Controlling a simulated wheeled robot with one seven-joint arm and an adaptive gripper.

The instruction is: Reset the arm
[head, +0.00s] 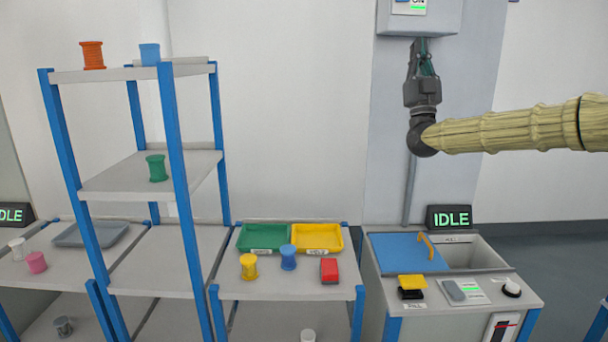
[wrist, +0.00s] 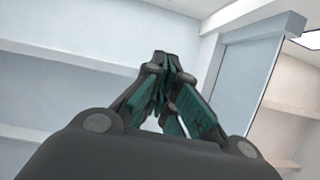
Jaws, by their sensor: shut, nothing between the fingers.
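My gripper (head: 419,45) is raised high at the upper right of the head view, pointing up. Its fingertips overlap the lower edge of a grey wall box (head: 445,17) in the picture; I cannot tell whether they touch it. In the wrist view my gripper (wrist: 163,62) has its dark and green fingers closed together with nothing between them. My arm, in a tan ribbed sleeve, reaches in from the right.
A machine with a blue lid (head: 400,252) and an IDLE sign (head: 450,218) stands below. A green tray (head: 263,237), a yellow tray (head: 318,238), spools and a red block (head: 329,270) are on the middle table. A blue-posted shelf (head: 150,175) holds spools at left. Open wall space lies between.

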